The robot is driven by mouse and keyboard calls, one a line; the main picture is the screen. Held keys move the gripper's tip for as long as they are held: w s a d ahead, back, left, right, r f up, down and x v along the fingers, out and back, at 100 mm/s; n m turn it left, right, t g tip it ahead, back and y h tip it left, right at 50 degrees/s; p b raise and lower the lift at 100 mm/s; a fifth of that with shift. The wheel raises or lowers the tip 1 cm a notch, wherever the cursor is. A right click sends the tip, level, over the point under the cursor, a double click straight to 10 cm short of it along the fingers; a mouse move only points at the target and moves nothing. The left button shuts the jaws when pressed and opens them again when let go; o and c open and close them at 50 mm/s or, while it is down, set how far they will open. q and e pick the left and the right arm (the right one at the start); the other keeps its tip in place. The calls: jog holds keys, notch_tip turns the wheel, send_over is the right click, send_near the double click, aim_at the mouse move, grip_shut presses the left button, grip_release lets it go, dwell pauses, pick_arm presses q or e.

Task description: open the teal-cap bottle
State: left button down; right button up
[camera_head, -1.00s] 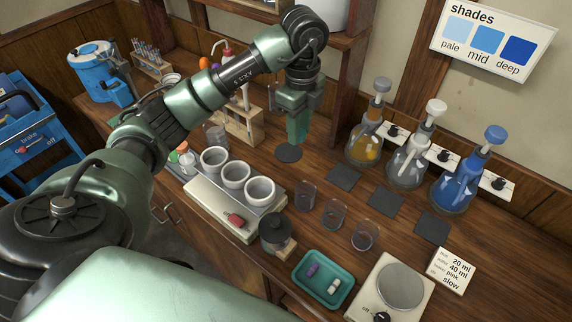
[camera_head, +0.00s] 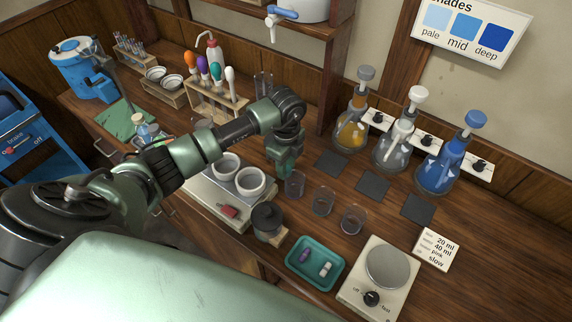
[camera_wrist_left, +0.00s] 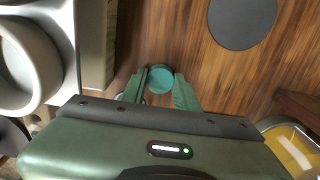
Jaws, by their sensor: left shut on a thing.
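My left gripper (camera_head: 285,172) is low over the counter, just right of the white bowls. In the left wrist view its two green fingers are shut on a round teal cap (camera_wrist_left: 160,79), seen from above. The bottle's body is hidden below the cap and fingers, so I cannot tell whether the cap still sits on it or whether it touches the counter. My right gripper is not in view.
White bowls (camera_head: 249,182) stand left of the gripper, and clear beakers (camera_head: 322,201) close to its right. A dark round pad (camera_wrist_left: 243,20) lies on bare wood. Flasks (camera_head: 392,148) stand behind dark square mats. A teal tray (camera_head: 315,263) is in front.

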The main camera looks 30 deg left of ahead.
pick_arm(q)
jog(key=shift+f, duration=0.15)
jog(key=shift+f, duration=0.1)
jog(key=shift+f, duration=0.15)
jog(key=c, duration=1.1)
grip_release()
jog(key=shift+o, duration=0.2)
jog(key=shift+r, duration=0.2)
